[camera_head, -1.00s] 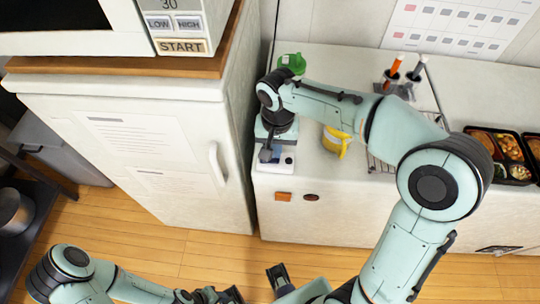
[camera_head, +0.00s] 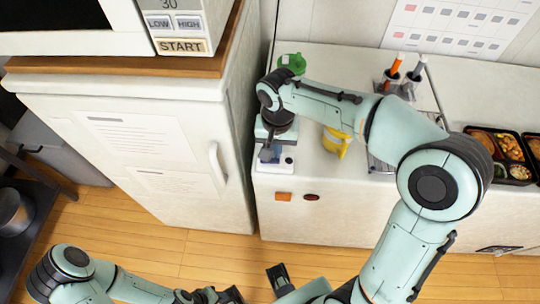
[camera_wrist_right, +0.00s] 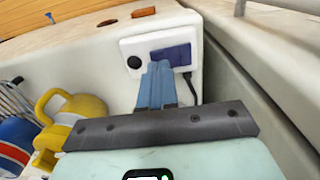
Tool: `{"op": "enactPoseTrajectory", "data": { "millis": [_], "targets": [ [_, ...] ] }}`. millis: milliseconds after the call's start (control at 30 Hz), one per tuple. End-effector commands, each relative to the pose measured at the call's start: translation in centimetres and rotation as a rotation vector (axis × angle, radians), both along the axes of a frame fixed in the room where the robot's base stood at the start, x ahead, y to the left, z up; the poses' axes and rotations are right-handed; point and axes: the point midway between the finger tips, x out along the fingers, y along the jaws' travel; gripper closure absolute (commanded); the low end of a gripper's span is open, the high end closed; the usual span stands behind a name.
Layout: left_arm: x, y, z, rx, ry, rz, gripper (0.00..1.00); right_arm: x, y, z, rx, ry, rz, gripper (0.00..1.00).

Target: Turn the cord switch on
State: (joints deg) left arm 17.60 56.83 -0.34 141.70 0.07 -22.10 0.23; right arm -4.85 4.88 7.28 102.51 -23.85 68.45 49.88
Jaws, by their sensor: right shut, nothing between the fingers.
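The cord switch is a small white box with a black round spot and a dark blue rocker (camera_wrist_right: 171,57). It sits at the counter's front left corner, and its white casing (camera_head: 277,168) shows below my right gripper (camera_head: 268,157) in the head view. In the right wrist view, my right gripper (camera_wrist_right: 157,68) is shut and empty, its blue fingertips over the switch face at the rocker's near left edge. I cannot tell if they touch it. A dark cord leaves the switch's side. My left arm is low at the bottom left, and its gripper (camera_head: 228,295) is partly cut off.
A white cabinet (camera_head: 150,150) stands close on the left across a narrow gap. Pen holders (camera_head: 398,85) and bento trays (camera_head: 500,150) are farther right.

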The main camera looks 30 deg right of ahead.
Motion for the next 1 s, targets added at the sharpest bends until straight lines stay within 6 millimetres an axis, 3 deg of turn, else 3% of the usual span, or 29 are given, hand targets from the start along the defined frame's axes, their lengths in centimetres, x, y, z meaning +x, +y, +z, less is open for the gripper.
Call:
{"op": "enactPoseTrajectory", "data": {
  "millis": [1000],
  "targets": [
    [-0.4, 0.0, -1.1, 0.000, 0.004, 0.000, 0.57, 0.0, 0.0, -1.6, 0.000, 0.001, 0.000, 1.00]
  ]
}}
